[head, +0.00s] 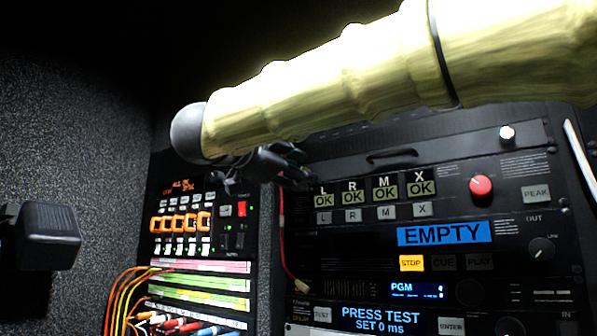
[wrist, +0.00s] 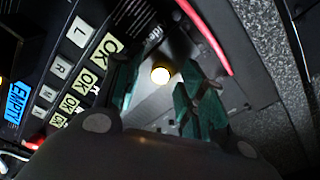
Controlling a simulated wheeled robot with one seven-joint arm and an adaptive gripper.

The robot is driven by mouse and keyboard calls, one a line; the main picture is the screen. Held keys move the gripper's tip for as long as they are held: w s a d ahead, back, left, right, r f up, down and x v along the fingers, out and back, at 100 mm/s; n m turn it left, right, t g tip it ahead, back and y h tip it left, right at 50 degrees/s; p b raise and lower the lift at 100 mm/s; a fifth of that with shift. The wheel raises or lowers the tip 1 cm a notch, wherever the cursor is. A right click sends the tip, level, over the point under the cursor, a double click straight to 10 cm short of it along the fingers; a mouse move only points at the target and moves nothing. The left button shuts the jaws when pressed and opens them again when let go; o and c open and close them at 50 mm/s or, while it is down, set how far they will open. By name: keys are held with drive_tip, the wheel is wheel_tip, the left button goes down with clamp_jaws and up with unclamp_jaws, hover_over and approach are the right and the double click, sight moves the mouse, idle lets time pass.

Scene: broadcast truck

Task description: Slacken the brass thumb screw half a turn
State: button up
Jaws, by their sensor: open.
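A small round bright brass-coloured knob, which looks like the thumb screw (wrist: 161,75), sits on a dark grey panel in the wrist view. My gripper (wrist: 164,84) is open, with one dark green finger to each side of the knob in the picture. I see no contact between fingers and knob, and cannot tell how far off the panel the fingertips are. In the head view my gripper (head: 284,163) is dark and partly hidden by my pale yellow arm. The screw cannot be made out there.
A rack panel with OK tiles (head: 383,187), a blue EMPTY display (head: 444,233) and a red knob (head: 480,186) stands right. A red cable (head: 282,235) hangs left of it. A patch bay with orange switches (head: 180,222) and coloured cables (head: 125,290) is further left.

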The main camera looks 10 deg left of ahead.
drive_tip(key=v, duration=1.1)
